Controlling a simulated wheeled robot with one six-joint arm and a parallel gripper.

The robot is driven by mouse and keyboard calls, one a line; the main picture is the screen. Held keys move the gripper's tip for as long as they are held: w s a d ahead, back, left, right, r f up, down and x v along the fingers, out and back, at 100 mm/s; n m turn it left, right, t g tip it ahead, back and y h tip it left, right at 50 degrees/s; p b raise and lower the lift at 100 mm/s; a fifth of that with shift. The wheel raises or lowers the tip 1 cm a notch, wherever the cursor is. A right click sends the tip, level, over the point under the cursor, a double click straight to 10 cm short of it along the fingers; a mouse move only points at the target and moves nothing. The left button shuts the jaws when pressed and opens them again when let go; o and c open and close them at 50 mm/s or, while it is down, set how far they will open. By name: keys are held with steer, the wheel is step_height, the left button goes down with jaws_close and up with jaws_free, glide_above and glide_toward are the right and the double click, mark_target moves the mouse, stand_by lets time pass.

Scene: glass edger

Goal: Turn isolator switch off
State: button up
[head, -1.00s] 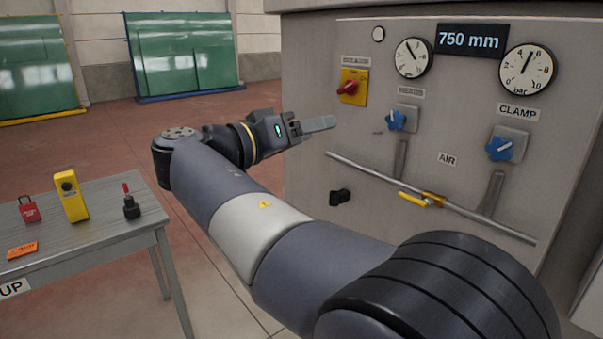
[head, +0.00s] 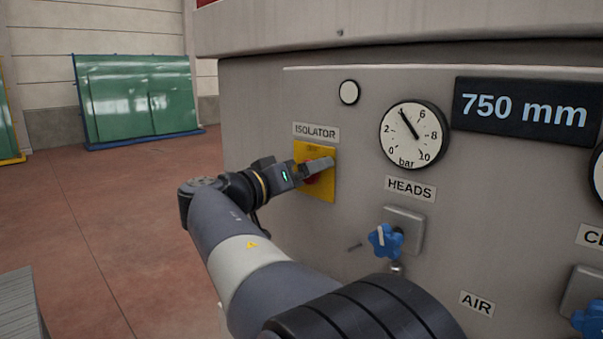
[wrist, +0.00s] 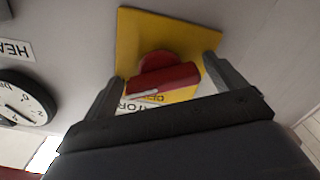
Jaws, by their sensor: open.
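The isolator switch is a red rotary handle (wrist: 165,80) on a yellow square plate (head: 301,152), under an ISOLATOR label (head: 316,132) on the grey panel. In the head view my gripper (head: 318,168) is at the plate and hides most of the red handle. In the wrist view the gripper (wrist: 163,88) is open, with one finger on each side of the red handle. The handle lies between the fingers with gaps visible, so it is not clamped. A white mark shows on the handle.
The HEADS gauge (head: 414,134) and a blue knob (head: 386,241) are to the right on the panel. A 750 mm display (head: 526,112) is further right. A table corner (head: 20,305) is at lower left. Open floor (head: 110,240) lies left of the machine.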

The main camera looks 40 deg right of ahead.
steer(key=shift+w+d+f, duration=0.1)
steer(key=shift+d, duration=0.05)
steer(key=c, duration=1)
steer(key=shift+o, duration=0.2)
steer(key=shift+n, duration=1.4)
steer(key=n, duration=0.3)
steer(key=shift+n, duration=0.4)
steer(key=n+p, duration=0.2)
steer(key=n, duration=0.3)
steer(key=shift+f, duration=0.1)
steer(key=shift+n, duration=0.4)
